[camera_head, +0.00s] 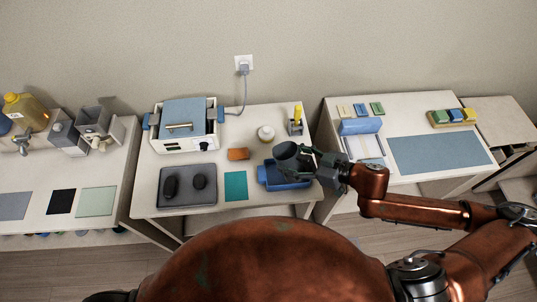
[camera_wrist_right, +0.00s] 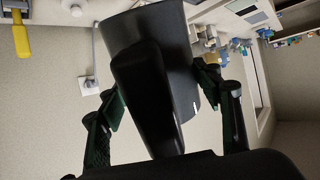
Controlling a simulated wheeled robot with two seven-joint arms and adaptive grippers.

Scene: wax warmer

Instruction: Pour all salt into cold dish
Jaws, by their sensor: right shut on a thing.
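My right gripper (camera_head: 318,166) is shut on a dark grey cup-like container (camera_head: 286,151). It holds the container tilted, over the far side of a blue rectangular dish (camera_head: 272,176) on the middle table. In the right wrist view the dark container (camera_wrist_right: 155,75) sits between the two fingers and fills the middle. No salt can be made out, and the inside of the container is too dark to read. The gripper and container hide part of the dish. I cannot tell which dish is the cold one. My left gripper is not in view.
A white warmer with a blue lid (camera_head: 184,118) stands at the back left of the middle table.

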